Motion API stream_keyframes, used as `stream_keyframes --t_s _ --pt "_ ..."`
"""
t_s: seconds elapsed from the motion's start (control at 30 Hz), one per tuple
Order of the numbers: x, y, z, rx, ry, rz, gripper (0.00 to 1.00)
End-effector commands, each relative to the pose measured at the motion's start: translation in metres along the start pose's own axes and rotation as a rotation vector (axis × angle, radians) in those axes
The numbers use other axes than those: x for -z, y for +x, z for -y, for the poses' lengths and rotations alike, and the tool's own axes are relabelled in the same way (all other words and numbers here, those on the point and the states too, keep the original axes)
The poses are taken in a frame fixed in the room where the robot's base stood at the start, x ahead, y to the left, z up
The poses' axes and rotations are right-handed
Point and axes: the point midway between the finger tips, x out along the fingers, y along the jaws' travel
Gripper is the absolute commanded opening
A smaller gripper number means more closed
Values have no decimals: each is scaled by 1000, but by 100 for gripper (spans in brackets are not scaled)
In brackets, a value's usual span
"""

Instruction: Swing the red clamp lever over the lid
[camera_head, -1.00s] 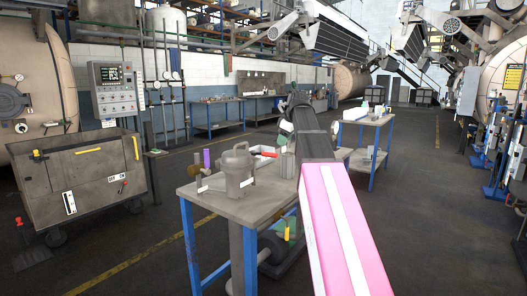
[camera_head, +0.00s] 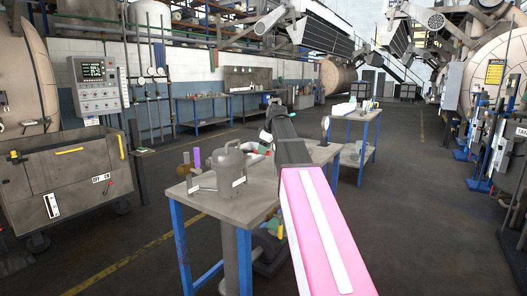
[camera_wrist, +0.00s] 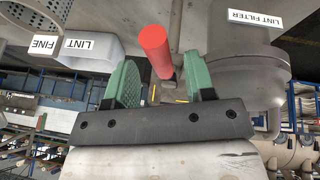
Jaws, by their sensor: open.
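The lint filter housing (camera_head: 232,172), a grey lidded pot with a handle on top, stands on the bench. In the wrist view the housing (camera_wrist: 243,55) is at the right, with a "LINT FILTER" label. The red clamp lever (camera_wrist: 155,48) is a plain red rod. Its end lies between the two green fingers of my gripper (camera_wrist: 160,66), with a gap visible on either side. The gripper is open and not closed on the lever. In the head view my arm and gripper hide most of the lever, and the gripper's fingers are hard to make out.
The bench (camera_head: 228,207) has blue legs. A purple cylinder (camera_head: 196,158) stands left of the housing. A grey cart (camera_head: 65,185) stands further left.

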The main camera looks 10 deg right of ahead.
Motion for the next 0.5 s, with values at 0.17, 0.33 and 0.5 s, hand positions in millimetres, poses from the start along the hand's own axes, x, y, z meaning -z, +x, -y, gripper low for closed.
stream_keyframes --t_s 0.17,0.33,0.5 --pt "0 12 0 -1 0 0 49" --pt "0 14 0 -1 0 0 49" --pt "0 14 0 -1 0 0 46"
